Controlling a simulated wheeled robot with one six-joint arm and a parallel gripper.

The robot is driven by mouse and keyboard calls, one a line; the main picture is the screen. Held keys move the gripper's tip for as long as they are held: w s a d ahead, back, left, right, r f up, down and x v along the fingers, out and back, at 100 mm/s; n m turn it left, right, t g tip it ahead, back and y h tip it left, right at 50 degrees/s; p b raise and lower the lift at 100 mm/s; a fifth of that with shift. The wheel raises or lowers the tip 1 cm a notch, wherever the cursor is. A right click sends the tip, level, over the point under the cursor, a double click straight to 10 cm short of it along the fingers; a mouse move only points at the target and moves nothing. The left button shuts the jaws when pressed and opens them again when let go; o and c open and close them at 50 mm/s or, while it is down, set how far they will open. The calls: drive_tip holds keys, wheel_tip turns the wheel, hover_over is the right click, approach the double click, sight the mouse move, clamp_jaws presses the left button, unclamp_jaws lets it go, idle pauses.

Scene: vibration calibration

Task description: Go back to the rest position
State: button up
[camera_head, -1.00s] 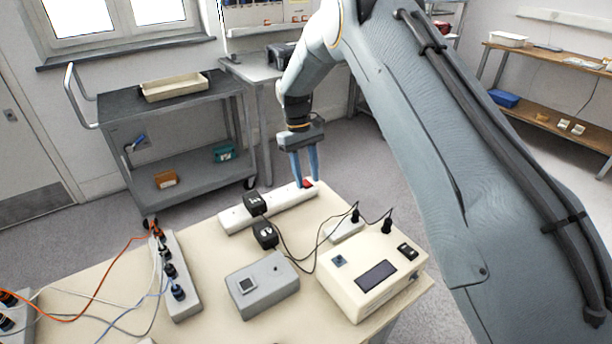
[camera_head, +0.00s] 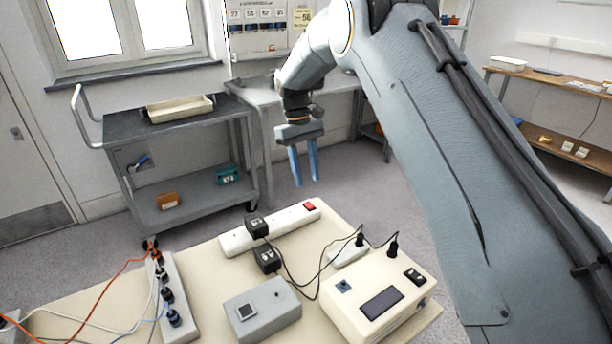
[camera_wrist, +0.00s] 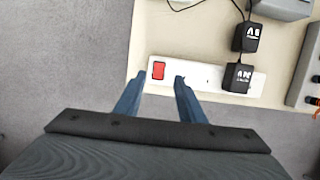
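My gripper (camera_head: 304,166) hangs fingers-down in the air, above and beyond the table's far edge in the head view. Its two blue fingers are apart with nothing between them, and it also shows in the wrist view (camera_wrist: 155,80). The white power strip (camera_head: 288,223) lies on the table (camera_head: 208,278) below. Its red switch (camera_head: 309,206) faces up at the strip's right end, and it shows just beyond the fingertips in the wrist view (camera_wrist: 158,70).
A cream box with a display (camera_head: 345,308) and a grey box (camera_head: 284,312) stand at the table's front. Another strip with several plugs (camera_head: 170,270) and loose cables lie at left. A grey cart (camera_head: 118,128) stands behind.

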drive_tip(key=s+d+r+m, duration=0.1)
drive_tip(key=s+d, duration=0.5)
drive_tip(key=s, duration=0.1)
drive_tip(key=s+d+r+m+t+y, duration=0.1)
drive_tip(key=s+d+m, duration=0.1)
drive_tip(key=s+d, duration=0.4)
drive_tip(key=s+d+r+m+t, duration=0.1)
drive_tip(key=s+d, duration=0.4)
drive_tip(key=s, duration=0.5)
drive_tip(key=shift+s+d+r+m, duration=0.1)
drive_tip(key=shift+d+m, duration=0.3)
drive_tip(key=shift+m, duration=0.2)
drive_tip(key=shift+m+t+y, duration=0.3)
drive_tip(key=shift+m, duration=0.5)
drive_tip(key=s+d, duration=0.1)
drive_tip(key=s, duration=0.2)
drive_tip(key=s+d+f, duration=0.1)
drive_tip(key=s, duration=0.6)
drive_tip(key=shift+s+d+f, duration=0.3)
drive_tip(key=shift+d+f, duration=0.05)
drive_tip(key=shift+d, duration=0.05)
